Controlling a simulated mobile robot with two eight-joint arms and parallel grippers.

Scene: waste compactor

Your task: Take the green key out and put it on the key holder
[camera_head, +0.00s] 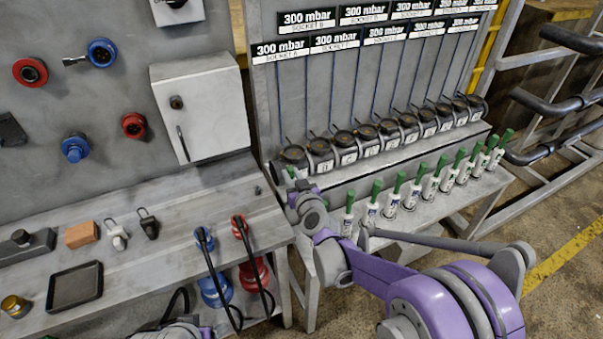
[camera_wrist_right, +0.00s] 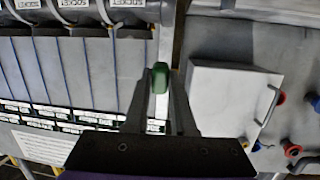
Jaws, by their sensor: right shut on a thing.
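My right gripper (camera_head: 294,186) is beside the left end of the row of round black sockets. In the right wrist view its two fingers (camera_wrist_right: 162,85) are shut on a green key (camera_wrist_right: 160,78), with its green end showing between the tips. In the head view the key is mostly hidden by the gripper. Several similar green-handled pieces with white labelled bodies (camera_head: 398,186) stand upright in a row on the low shelf. I cannot tell which part is the key holder. My left gripper cannot be made out.
A grey wall box (camera_head: 201,108) hangs above the left workbench (camera_head: 180,205), which holds two padlocks (camera_head: 117,234), a brown block (camera_head: 81,234) and a black tray (camera_head: 75,287). Blue and red cabled plugs (camera_head: 204,240) are at the bench's right end. Sockets (camera_head: 368,139) line the panel.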

